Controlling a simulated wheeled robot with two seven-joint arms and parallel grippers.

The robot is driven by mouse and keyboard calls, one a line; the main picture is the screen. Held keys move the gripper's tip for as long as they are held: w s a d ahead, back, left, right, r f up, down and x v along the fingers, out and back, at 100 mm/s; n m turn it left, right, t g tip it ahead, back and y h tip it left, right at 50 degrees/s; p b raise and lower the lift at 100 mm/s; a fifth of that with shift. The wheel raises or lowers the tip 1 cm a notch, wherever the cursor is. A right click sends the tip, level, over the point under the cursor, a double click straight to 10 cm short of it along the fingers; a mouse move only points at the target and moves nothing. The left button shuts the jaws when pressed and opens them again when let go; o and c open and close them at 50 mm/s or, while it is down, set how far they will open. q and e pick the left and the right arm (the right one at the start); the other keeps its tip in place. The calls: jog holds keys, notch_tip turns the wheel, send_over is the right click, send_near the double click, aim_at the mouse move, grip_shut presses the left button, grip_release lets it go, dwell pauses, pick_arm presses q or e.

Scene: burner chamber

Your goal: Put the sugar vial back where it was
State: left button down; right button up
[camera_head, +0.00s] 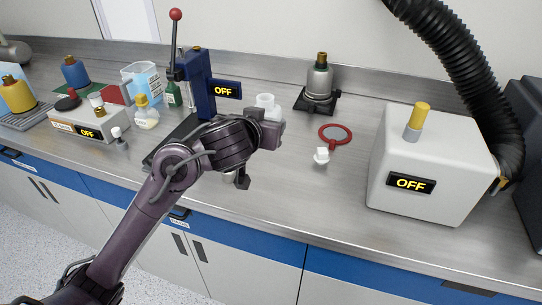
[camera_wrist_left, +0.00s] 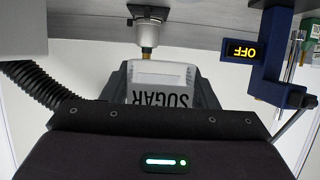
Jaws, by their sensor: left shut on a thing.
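My left gripper (camera_head: 268,116) is in the middle of the head view, raised over the counter. It is shut on the sugar vial (camera_head: 265,101), a small white container whose top shows above the jaws. In the left wrist view, the vial (camera_wrist_left: 160,85) sits between the dark fingers (camera_wrist_left: 160,92); its "SUGAR" label appears upside down. The arm hides part of the counter and the vial's lower part. My right gripper is not in view.
A white box marked OFF (camera_head: 434,165) with a black hose (camera_head: 450,60) stands right. A blue press (camera_head: 199,85) stands behind my arm. Bottles crowd the left; the front centre-right counter is clear.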

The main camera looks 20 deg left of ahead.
pick_arm(q)
jog(key=r, duration=0.1)
jog(key=r+p, duration=0.1)
jog(key=r, duration=0.1)
jog(key=shift+w+r+p, duration=0.3)
jog(key=shift+p, duration=0.1)
jog(key=shift+w+f, duration=0.1)
jog(key=shift+w, duration=0.15)
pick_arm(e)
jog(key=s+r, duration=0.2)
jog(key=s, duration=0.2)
pick_arm(q)
jog(key=b, duration=0.6)
send_over(268, 181)
notch_tip(268, 181, down, 15)
jog(key=shift+f, duration=2.45)
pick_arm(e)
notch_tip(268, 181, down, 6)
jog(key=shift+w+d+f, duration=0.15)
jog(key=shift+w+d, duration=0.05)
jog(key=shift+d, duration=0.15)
pick_arm(q)
jog(key=shift+f+b, duration=0.2)
jog(key=shift+b, duration=0.1)
jog(key=c, duration=0.6)
grip_release()
jog(key=shift+o, duration=0.2)
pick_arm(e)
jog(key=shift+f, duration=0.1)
